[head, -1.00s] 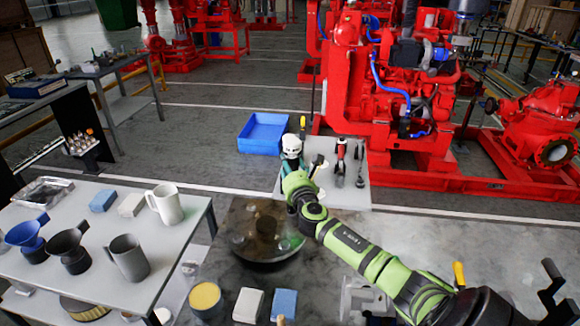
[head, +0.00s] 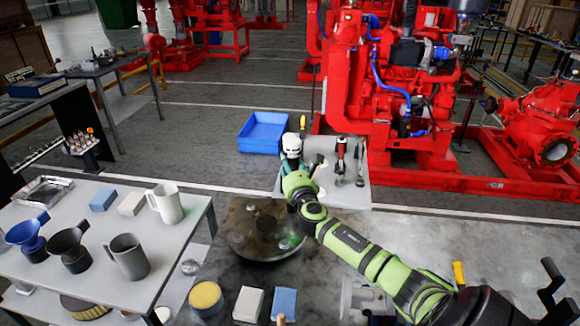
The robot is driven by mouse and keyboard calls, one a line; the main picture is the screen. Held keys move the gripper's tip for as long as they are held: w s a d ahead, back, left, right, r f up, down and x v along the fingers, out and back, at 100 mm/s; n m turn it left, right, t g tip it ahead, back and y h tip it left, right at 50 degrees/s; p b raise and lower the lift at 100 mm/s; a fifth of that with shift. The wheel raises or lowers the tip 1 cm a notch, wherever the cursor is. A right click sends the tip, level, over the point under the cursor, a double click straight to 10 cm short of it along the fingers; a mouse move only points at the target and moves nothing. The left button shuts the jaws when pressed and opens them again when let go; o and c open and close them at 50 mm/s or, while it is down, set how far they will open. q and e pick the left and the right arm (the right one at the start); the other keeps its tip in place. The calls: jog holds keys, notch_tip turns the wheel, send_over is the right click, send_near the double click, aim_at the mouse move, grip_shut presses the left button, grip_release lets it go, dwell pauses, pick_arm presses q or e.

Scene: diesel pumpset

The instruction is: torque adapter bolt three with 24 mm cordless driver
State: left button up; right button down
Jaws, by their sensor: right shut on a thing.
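My right arm comes in from the lower right, and its wrist reaches the near left edge of the grey tool table (head: 350,195). My right gripper (head: 293,163) is small and partly hidden by its own wrist. It is shut on a dark teal tool, which I take for the cordless driver; its outline and socket size are unclear. My left gripper is out of view.
A blue bin (head: 262,133) is on the floor behind. The red engine (head: 395,90) stands beyond. Mugs and funnels fill the left table (head: 105,215).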

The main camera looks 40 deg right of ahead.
aim_at(291, 154)
jog(key=shift+f+b, duration=0.3)
jog(key=shift+b, duration=0.1)
dwell(0.6)
jog(key=shift+s+a+f, duration=0.1)
jog(key=shift+f, duration=0.1)
dwell(0.5)
jog(key=shift+r, duration=0.1)
jog(key=shift+w+d+r+p, duration=0.1)
jog(key=shift+r+p, duration=0.4)
jog(key=shift+p, duration=0.1)
jog(key=shift+w+d+r+p, duration=0.1)
jog(key=shift+r+p, duration=0.4)
jog(key=shift+p, duration=0.05)
notch_tip(291, 154, up, 2)
jog(key=shift+s+a+r+p, duration=0.1)
jog(key=shift+s+p, duration=0.05)
jog(key=shift+p, duration=0.7)
jog(key=shift+r+p, duration=0.75)
jog(key=shift+p, duration=0.1)
